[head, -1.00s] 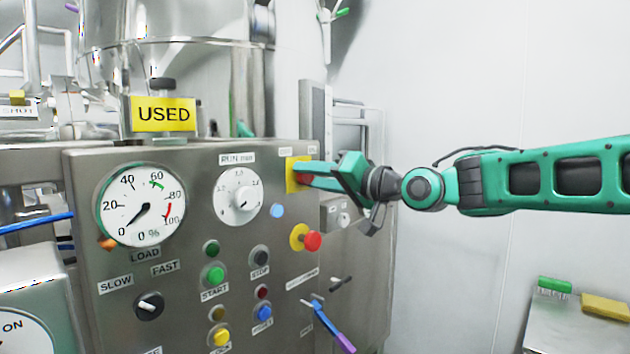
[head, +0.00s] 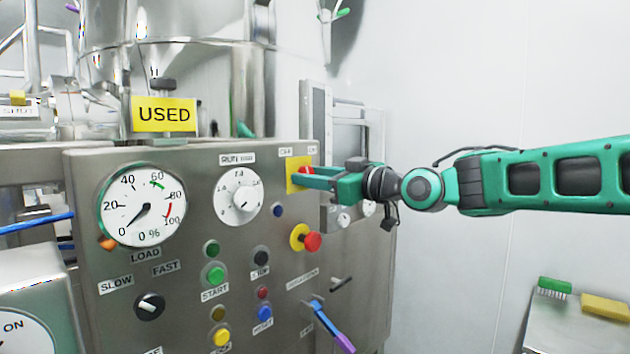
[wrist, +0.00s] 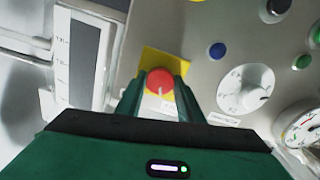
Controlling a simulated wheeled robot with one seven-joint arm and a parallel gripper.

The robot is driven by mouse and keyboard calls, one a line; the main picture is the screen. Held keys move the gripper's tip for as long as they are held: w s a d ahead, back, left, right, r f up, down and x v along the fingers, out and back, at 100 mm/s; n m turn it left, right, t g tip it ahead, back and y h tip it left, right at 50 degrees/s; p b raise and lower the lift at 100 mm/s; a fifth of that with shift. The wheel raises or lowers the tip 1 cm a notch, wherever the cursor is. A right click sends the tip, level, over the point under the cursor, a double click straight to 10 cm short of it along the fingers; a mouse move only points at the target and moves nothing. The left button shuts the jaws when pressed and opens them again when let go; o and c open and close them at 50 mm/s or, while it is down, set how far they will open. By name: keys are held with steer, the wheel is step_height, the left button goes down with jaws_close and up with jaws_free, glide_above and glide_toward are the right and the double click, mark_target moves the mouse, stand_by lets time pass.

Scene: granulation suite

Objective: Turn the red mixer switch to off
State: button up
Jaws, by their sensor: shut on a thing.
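The red mixer switch (wrist: 159,81) is a round red knob with a pale pointer mark, on a yellow square plate (head: 293,176) at the upper right of the steel control panel (head: 180,290). My gripper (wrist: 157,92) is at the switch with one green finger on each side of the red knob, and it is shut on it. In the head view the fingers cover most of the knob, and only a bit of red shows above them. The small labels above the plate are too blurred to read.
A red emergency-type button (head: 312,242) on a yellow base sits just below. A run timer dial (head: 240,197) and a load gauge (head: 141,204) are to the left. A blue-purple handle (head: 330,325) sticks out lower down.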

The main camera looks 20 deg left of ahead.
steer(key=n, duration=0.4)
steer(key=shift+w+d+f+n, duration=0.15)
steer(key=shift+w+f+n, duration=0.05)
steer(key=shift+f+n, duration=0.2)
stand_by(0.4)
steer(key=o, duration=1)
steer(key=shift+o, duration=0.4)
steer(key=shift+s+r, duration=0.1)
steer(key=shift+r, duration=0.1)
steer(key=v, duration=1)
steer(key=shift+d, duration=0.3)
steer(key=shift+f, duration=0.15)
